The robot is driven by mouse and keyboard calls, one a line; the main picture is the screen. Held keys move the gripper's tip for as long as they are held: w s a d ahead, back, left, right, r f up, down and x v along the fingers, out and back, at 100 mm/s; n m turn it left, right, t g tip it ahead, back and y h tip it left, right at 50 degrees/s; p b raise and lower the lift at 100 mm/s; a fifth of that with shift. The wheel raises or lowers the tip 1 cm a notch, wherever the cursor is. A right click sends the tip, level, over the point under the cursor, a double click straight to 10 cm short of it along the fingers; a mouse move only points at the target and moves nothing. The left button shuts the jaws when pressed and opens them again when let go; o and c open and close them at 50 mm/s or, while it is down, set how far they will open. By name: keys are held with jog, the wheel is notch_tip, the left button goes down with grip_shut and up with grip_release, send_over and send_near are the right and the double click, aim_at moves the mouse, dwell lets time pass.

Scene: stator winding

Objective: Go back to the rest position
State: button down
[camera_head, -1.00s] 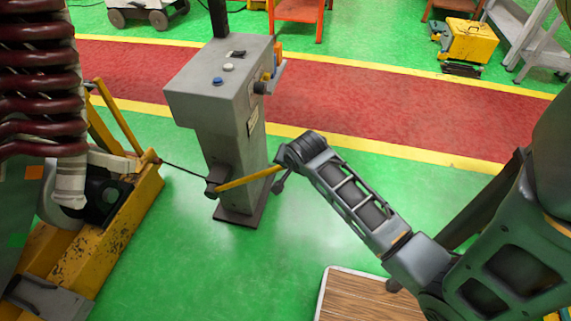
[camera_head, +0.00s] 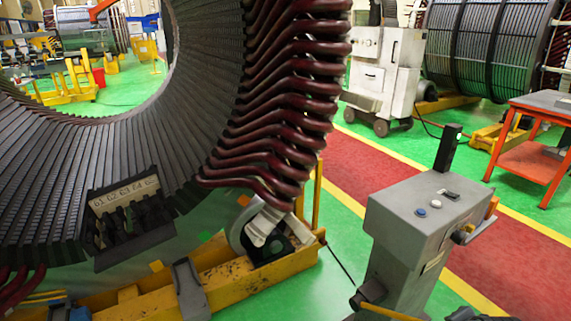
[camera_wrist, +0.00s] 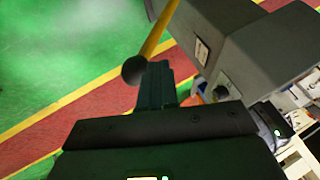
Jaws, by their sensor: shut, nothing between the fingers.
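My gripper (camera_wrist: 157,80) shows in the wrist view as a dark pair of fingers pressed together, shut with nothing between them. In the picture, a black ball knob (camera_wrist: 135,71) on a yellow lever (camera_wrist: 162,25) appears just left of the fingertips; I cannot tell if they touch. The lever also shows at the bottom of the head view (camera_head: 388,312), on the grey control pedestal (camera_head: 418,215). A dark shape at the bottom edge there may be part of my arm; the gripper itself cannot be made out in that view.
A large stator ring (camera_head: 190,130) with dark red coils (camera_head: 290,100) stands on a yellow base (camera_head: 235,285) at left. An orange table (camera_head: 530,145) and a grey-white cabinet machine (camera_head: 385,70) stand behind. A red walkway (camera_head: 500,265) crosses the green floor.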

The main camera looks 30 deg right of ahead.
jog(key=s+a+r+n+t+y, duration=0.1)
jog(key=s+a+r+n+t, duration=0.25)
jog(key=a+n, duration=0.4)
jog(key=s+a+r+n+t, duration=0.3)
jog(key=s+a+n, duration=0.1)
jog(key=a, duration=0.7)
jog(key=s+a+r+n+t+y, duration=0.2)
jog(key=s+a+r+n, duration=0.1)
jog(key=a+r, duration=0.3)
jog(key=s+a+r+n+t+y, duration=0.2)
jog(key=s+a+r+n, duration=0.2)
jog(key=a+r, duration=0.3)
notch_tip(320, 180, up, 3)
jog(key=shift+s+f+y, duration=0.2)
jog(key=shift+s+y, duration=0.1)
jog(key=shift+s, duration=0.2)
